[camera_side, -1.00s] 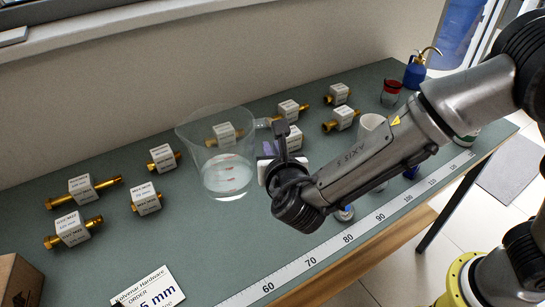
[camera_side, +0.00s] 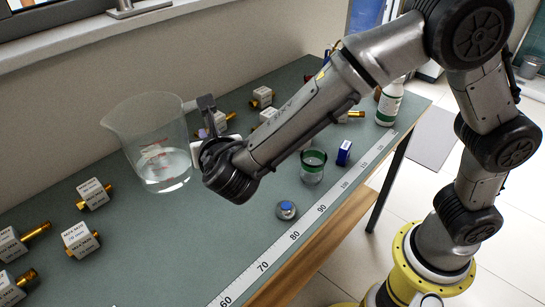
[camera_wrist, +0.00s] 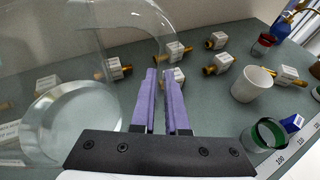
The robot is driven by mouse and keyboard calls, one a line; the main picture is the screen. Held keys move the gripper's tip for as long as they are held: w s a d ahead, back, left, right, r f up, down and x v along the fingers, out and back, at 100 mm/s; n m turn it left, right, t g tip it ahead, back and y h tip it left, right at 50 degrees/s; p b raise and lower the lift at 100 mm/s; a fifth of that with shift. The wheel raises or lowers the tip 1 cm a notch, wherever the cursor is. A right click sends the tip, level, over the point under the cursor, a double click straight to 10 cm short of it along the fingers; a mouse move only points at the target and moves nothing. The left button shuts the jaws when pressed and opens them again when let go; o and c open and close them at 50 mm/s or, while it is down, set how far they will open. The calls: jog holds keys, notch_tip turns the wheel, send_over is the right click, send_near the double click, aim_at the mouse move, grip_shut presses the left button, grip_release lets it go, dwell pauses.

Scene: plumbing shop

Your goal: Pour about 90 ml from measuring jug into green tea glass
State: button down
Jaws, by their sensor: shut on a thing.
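The clear measuring jug (camera_side: 150,130) holds some clear liquid low in its body and looks close to upright. It fills the left of the wrist view (camera_wrist: 75,105). My gripper (camera_side: 208,118) is shut at the jug's handle side, to its right; its purple fingers show in the wrist view (camera_wrist: 166,85). I cannot tell whether the jug's base touches the bench. The green tea glass (camera_side: 313,168), clear with a green band at its rim, stands on the bench right of my gripper. It also shows at lower right in the wrist view (camera_wrist: 265,136).
Brass fittings with white labelled blocks (camera_side: 93,193) lie around the jug. A white mug (camera_wrist: 252,84) stands behind the tea glass. A blue box (camera_side: 344,152) is beside the glass, and a blue-topped small item (camera_side: 286,210) lies in front. A ruler strip (camera_side: 290,238) lines the front edge.

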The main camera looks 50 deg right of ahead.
jog(key=w+d+m+h, duration=0.1)
jog(key=w+d, duration=0.2)
jog(key=d, duration=1.5)
notch_tip(320, 180, down, 6)
jog(key=s+d+n+y, duration=0.2)
jog(key=y, duration=0.1)
jog(key=shift+s+f+n+t, duration=0.15)
jog(key=shift+f+n+t, duration=0.1)
jog(key=shift+n+t, duration=0.15)
jog(key=shift+d+r, duration=0.1)
